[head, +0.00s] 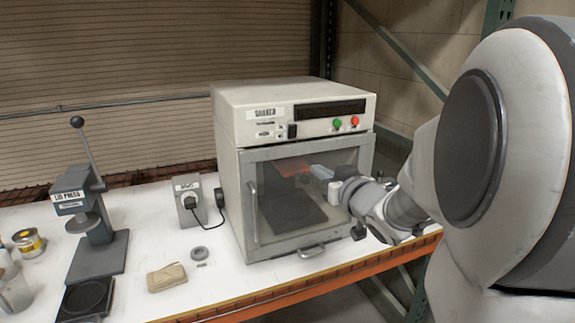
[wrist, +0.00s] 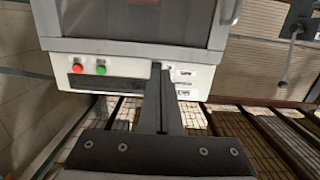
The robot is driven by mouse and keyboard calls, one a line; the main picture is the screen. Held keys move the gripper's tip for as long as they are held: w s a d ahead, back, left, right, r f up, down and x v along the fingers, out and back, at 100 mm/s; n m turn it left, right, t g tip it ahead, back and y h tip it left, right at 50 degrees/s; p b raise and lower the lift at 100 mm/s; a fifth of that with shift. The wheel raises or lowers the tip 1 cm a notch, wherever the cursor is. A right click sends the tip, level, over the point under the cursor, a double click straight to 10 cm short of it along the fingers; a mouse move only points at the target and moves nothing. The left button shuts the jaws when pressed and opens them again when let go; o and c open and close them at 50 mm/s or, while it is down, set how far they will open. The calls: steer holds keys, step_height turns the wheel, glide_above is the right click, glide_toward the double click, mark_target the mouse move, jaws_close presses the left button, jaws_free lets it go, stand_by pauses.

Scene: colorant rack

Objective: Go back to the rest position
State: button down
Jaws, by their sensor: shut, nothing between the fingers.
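My gripper (wrist: 160,70) is shut and empty. In the wrist view its two fingers lie together over the upside-down control panel of the shaker. In the head view my gripper (head: 325,178) is in front of the right part of the shaker's glass door and hides some of it. The shaker (head: 228,130) is a cream box with a green button (head: 337,123) and a red button (head: 354,121); it also shows in the wrist view (wrist: 130,77). Its door (head: 300,238) looks shut, with a dark plate visible behind the glass.
A lid press (head: 98,258) stands at the left of the white table (head: 150,205). A plug box (head: 188,200), a small grey disc (head: 200,252) and a tan block (head: 166,278) lie between it and the shaker. A yellow-labelled can (head: 28,243) is at far left. An orange beam edges the table.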

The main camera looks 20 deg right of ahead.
steer(key=shift+s, duration=0.25)
steer(key=s+a+f+g, duration=0.3)
steer(key=s+a+g, duration=0.2)
steer(key=s, duration=0.7)
steer(key=s+a+f+g, duration=0.3)
steer(key=s+a+g, duration=0.3)
steer(key=s+a, duration=0.4)
steer(key=s, duration=0.2)
steer(key=shift+s+h, duration=0.3)
